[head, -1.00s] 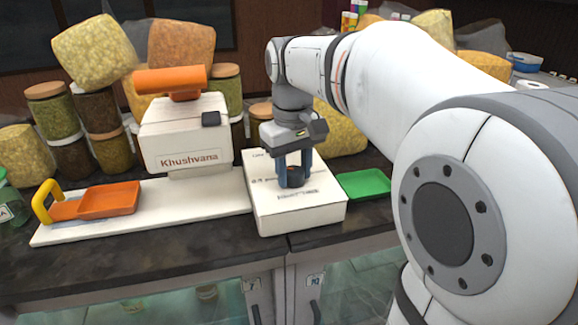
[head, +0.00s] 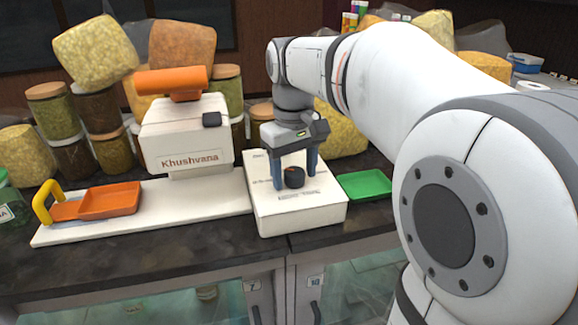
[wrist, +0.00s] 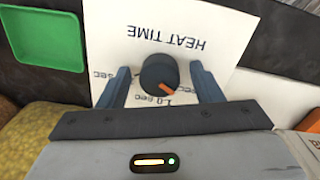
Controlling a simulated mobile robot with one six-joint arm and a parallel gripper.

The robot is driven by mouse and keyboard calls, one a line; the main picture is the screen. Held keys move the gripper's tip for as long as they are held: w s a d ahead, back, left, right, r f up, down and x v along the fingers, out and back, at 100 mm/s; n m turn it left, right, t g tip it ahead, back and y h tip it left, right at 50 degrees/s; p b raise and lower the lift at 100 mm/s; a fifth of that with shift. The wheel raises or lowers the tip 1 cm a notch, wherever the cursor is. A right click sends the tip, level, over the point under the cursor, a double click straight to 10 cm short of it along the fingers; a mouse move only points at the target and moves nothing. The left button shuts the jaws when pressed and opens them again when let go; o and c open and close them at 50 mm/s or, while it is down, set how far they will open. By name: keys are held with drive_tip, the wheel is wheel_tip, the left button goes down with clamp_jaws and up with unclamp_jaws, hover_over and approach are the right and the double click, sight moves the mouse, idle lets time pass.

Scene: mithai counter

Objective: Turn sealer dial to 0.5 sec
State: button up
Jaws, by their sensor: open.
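The sealer's control box (head: 275,217) is white, with a black round dial (head: 294,178) on its top. In the wrist view the dial (wrist: 158,73) has an orange pointer mark aimed to the lower right, near the "1.0 sec" print just below the dial. "HEAT TIME" reads upside down above it. Another "sec" label at left is partly hidden by a finger, so its number cannot be read. My gripper (wrist: 160,69) is open, with one blue finger on each side of the dial and visible gaps between. In the head view my gripper (head: 294,181) stands over the box.
The white sealer body (head: 185,135) with an orange handle stands left of the box. An orange tray (head: 110,200) lies on its white base. A green tray (head: 364,184) is right of the box. Jars and snack bags crowd behind. The dark counter front is clear.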

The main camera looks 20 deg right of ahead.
sight(294, 172)
wheel_tip(294, 172, up, 8)
drive_tip(key=shift+a+f+b, duration=0.1)
drive_tip(key=shift+b, duration=0.2)
idle(0.4)
